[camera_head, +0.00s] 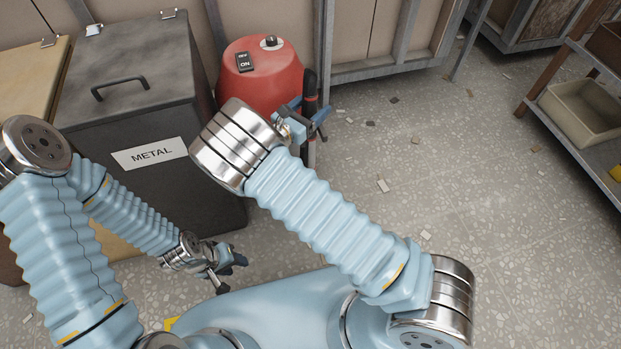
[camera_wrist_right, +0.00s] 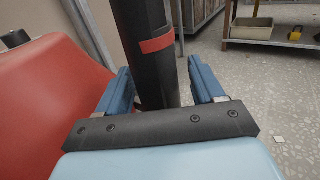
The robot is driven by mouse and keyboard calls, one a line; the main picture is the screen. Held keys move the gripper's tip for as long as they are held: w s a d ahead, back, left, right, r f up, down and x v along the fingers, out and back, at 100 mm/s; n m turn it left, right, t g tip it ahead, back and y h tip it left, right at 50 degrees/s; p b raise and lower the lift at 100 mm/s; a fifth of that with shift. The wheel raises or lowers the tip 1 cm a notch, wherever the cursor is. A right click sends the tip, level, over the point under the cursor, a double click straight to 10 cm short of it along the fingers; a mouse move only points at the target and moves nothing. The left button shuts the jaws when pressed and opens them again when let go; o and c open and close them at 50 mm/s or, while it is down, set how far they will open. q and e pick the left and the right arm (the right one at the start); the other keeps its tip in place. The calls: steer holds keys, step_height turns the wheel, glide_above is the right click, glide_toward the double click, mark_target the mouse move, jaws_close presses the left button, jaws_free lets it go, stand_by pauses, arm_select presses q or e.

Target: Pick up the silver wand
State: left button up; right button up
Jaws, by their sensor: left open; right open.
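In the right wrist view the tube (camera_wrist_right: 146,62) rises between the two blue fingers of the open right gripper (camera_wrist_right: 162,82), with a gap visible on the right finger's side. My left gripper (camera_head: 226,268) is open and empty, low in front of the grey bin.
The grey bin (camera_head: 150,70) labelled METAL stands left of the canister, with a tan-lidded bin (camera_head: 30,75) further left. A metal-framed wall is behind. A shelf with a beige tray (camera_head: 580,112) is at right. The speckled floor (camera_head: 480,190) between is mostly clear, with small scraps.

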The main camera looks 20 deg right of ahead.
steer(key=shift+x, duration=0.8)
steer(key=c, duration=1)
steer(key=shift+c, duration=0.7)
steer(key=shift+r, duration=0.15)
